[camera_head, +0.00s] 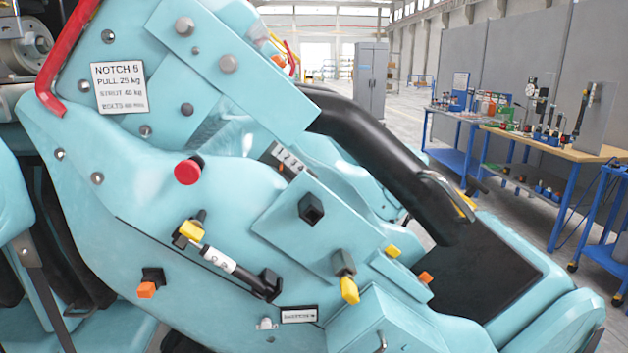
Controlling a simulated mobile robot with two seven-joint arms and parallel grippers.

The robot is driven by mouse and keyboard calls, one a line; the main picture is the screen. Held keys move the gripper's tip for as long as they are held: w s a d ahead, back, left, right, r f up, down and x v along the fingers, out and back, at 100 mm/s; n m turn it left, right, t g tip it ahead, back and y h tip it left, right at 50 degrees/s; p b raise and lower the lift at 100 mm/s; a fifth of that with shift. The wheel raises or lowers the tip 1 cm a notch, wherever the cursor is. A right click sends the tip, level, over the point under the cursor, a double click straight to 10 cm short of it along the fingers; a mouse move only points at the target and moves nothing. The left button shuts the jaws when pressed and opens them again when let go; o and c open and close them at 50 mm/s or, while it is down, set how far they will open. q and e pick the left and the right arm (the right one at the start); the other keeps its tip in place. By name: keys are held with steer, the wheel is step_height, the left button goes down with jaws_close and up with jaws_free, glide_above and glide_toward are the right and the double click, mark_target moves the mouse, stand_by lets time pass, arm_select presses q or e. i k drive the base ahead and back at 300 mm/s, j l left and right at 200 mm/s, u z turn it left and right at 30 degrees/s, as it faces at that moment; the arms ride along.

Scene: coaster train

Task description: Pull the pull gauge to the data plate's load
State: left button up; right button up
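The data plate (119,88) is a white label on the upper left of a light-blue coaster seat. It reads "PULL 25 kg", with a notch line above and strut and bolt lines below in smaller print. I cannot make out for certain a pull gauge. A small white and black cylinder (219,258) with a yellow end is mounted on the seat's side, and its marking is too small to read. Neither of my grippers is in view.
A black padded restraint bar (375,150) curves over the seat. A red knob (187,172), a red handle (62,65) and a numbered strip (287,160) are on or near the seat. Workbenches (560,150) with tools and a grey cabinet (370,80) stand behind, with open floor between.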

mark_target(476, 186)
steer(key=k+l+z, duration=0.2)
steer(key=l, duration=0.45)
steer(key=l+z, duration=0.15)
steer(key=l, duration=0.45)
steer(key=j+u, duration=0.1)
steer(key=u, duration=0.9)
steer(key=j+u, duration=0.15)
steer(key=u, duration=0.35)
